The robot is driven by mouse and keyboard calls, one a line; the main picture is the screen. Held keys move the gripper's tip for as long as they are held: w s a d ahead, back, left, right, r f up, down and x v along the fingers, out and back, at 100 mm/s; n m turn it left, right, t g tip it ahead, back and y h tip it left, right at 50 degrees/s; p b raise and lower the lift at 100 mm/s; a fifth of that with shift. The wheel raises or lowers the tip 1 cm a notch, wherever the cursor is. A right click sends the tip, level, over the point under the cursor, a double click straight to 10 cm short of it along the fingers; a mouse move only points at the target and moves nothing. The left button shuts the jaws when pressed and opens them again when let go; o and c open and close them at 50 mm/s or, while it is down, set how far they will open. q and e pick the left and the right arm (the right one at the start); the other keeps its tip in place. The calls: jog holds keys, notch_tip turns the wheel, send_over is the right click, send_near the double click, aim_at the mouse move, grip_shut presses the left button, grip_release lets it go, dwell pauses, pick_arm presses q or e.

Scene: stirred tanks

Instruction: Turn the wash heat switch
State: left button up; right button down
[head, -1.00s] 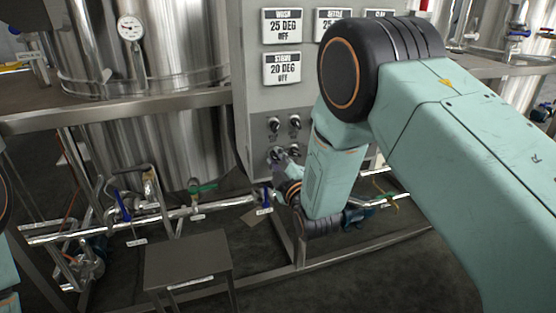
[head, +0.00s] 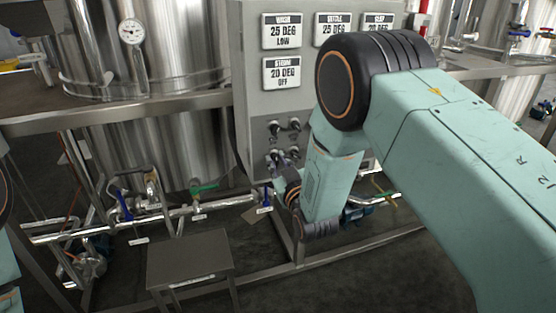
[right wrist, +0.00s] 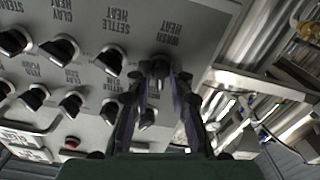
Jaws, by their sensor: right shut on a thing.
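The wash heat switch (right wrist: 160,67) is a black knob on a grey panel, beside its upside-down WASH HEAT label (right wrist: 168,38) in the right wrist view. My right gripper (right wrist: 162,76) is shut on this knob, one finger on each side. In the head view my right gripper (head: 279,161) is at the lower left knob of the control cabinet, which it partly hides. The WASH readout (head: 282,31) above shows 25 DEG LOW. My left gripper is not in view.
Other black knobs, such as the settle heat knob (right wrist: 110,61), sit close by in rows. A steel tank (head: 165,60) and pipes with valves (head: 205,186) stand left of the cabinet (head: 252,100). A small metal stool (head: 190,257) stands in front.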

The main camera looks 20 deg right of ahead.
jog(key=m+p, duration=0.1)
jog(key=m, duration=0.5)
jog(key=shift+m, duration=0.3)
dwell(0.4)
jog(key=c, duration=1.4)
grip_release()
jog(key=shift+c, duration=0.2)
jog(key=s, duration=1.2)
jog(key=shift+d, duration=0.2)
